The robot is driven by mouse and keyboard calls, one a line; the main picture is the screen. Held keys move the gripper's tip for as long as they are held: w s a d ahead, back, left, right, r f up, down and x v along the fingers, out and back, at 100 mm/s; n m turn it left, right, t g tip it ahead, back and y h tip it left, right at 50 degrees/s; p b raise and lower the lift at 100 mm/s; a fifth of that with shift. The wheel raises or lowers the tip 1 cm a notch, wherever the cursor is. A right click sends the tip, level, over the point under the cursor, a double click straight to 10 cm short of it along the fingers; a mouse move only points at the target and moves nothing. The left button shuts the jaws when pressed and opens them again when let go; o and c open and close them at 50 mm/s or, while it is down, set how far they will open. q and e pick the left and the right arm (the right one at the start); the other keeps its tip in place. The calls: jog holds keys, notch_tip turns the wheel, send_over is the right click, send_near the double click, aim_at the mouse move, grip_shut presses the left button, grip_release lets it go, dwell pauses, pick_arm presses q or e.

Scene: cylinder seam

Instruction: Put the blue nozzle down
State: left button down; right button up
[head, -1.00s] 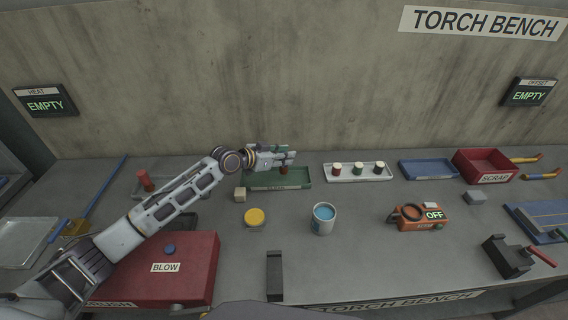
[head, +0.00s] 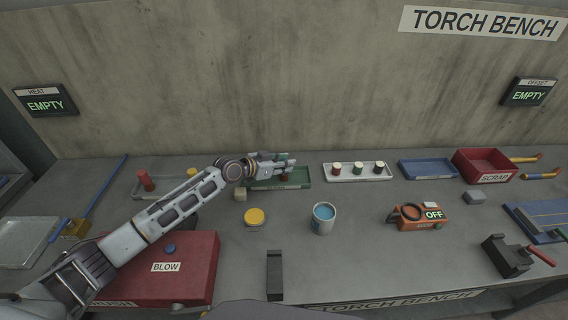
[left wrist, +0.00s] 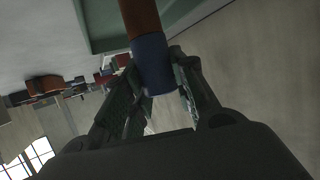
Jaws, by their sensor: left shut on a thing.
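My left gripper (head: 289,162) is over the green tray (head: 262,184) at the back of the bench. In the left wrist view its fingers (left wrist: 160,92) are shut on the blue nozzle (left wrist: 153,66), a short blue cylinder. A red-brown cylindrical part (left wrist: 139,16) continues from the blue one toward the green tray, which shows at the top of that view (left wrist: 100,28). In the head view a red-brown bit (head: 283,178) shows below the fingers. I cannot tell whether it touches the tray. The right gripper is not in view.
A white tray with several capped cylinders (head: 332,178) stands right of the green tray, then a blue tray (head: 428,168) and a red scrap bin (head: 484,164). Nearer are a blue-filled cup (head: 323,219), a yellow disc (head: 254,217) and a small beige block (head: 239,195).

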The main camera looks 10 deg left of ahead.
pick_arm(q)
jog(key=shift+f, duration=0.15)
jog(key=c, duration=1.2)
grip_release()
jog(key=shift+o, duration=0.2)
jog(key=shift+r, duration=0.25)
jog(key=shift+s+a+r, duration=0.1)
jog(key=shift+s+a, duration=0.25)
jog(key=shift+a, duration=0.1)
jog(key=b+v, duration=0.1)
jog(key=v, duration=0.9)
jog(key=shift+s+a+r, duration=0.15)
jog(key=shift+s+r, duration=0.1)
